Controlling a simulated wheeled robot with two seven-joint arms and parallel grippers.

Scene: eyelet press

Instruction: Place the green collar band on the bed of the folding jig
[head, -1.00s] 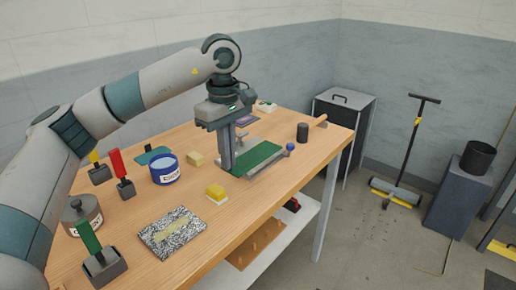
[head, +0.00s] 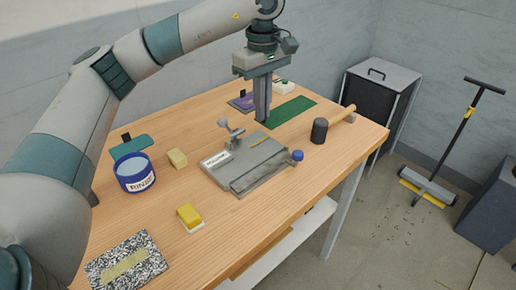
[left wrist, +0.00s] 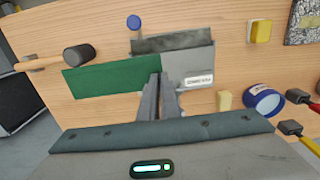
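The green collar band (head: 290,112) is a flat strip with one end at the fingertips of my left gripper (head: 262,117). The fingers (left wrist: 163,82) look shut on that end, and the band (left wrist: 110,76) sticks out sideways. The folding jig (head: 222,172) is a grey plate with a clamp, a white label and a blue knob, lying on the table. In the head view the band appears beyond the jig, apart from it. In the left wrist view the band covers part of the jig (left wrist: 190,62), so it seems raised. My right gripper is not in view.
A black-headed mallet (head: 319,131) lies right of the jig. A blue tin (head: 133,175), a tan block (head: 177,159) and a yellow block (head: 189,216) stand left and in front. A purple piece (head: 240,103) lies behind. Bare wood surrounds the jig's front.

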